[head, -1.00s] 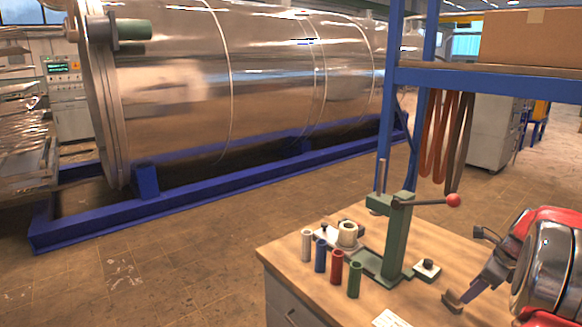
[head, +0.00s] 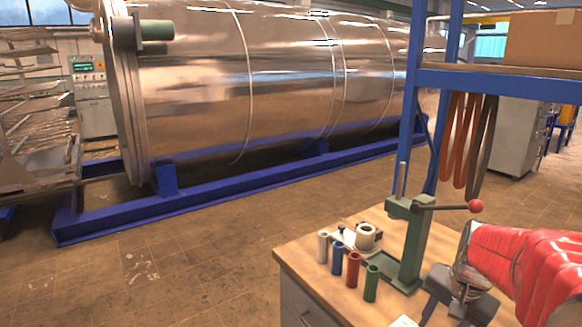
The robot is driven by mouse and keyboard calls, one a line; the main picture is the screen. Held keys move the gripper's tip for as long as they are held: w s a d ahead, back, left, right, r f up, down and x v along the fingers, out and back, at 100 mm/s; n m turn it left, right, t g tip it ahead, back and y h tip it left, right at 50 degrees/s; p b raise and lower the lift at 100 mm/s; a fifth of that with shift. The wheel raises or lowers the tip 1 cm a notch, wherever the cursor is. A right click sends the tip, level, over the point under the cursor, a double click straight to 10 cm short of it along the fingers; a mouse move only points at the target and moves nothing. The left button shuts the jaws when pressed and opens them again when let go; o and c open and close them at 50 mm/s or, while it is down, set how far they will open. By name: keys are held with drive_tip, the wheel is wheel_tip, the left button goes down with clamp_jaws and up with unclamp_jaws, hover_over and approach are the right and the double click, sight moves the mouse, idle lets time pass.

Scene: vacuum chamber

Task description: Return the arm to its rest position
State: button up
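My arm, in a red sleeve, enters at the right edge of the head view. My gripper (head: 458,308) is at the arm's end, low over the right part of the wooden workbench (head: 298,257). It is right of the green lever press (head: 412,245) and appears clear of it. Its fingertips are partly hidden by its dark body and dark shapes below, so I cannot tell whether it is open or shut. I see nothing clearly held in it.
White (head: 323,247), blue (head: 338,259), red (head: 353,269) and green (head: 371,283) tubes stand on the bench left of the press. The press lever's red knob (head: 476,206) is close above my arm. A blue shelf frame (head: 500,82) stands behind. Open floor lies left.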

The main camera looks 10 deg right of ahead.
drive_tip(key=s+a+r+n+t, duration=0.1)
drive_tip(key=s+a+r+n, duration=0.1)
drive_tip(key=a, duration=0.5)
drive_tip(key=s+a+r+n+t, duration=0.1)
drive_tip(key=s+a+r+n, duration=0.1)
drive_tip(key=s+a+n, duration=0.3)
drive_tip(key=s+a+r+n+t, duration=0.1)
drive_tip(key=s+a+r+n, duration=0.1)
drive_tip(key=a, duration=0.8)
drive_tip(key=shift+s+a+r+n, duration=0.25)
drive_tip(key=shift+s+n, duration=0.45)
drive_tip(key=shift+n, duration=0.5)
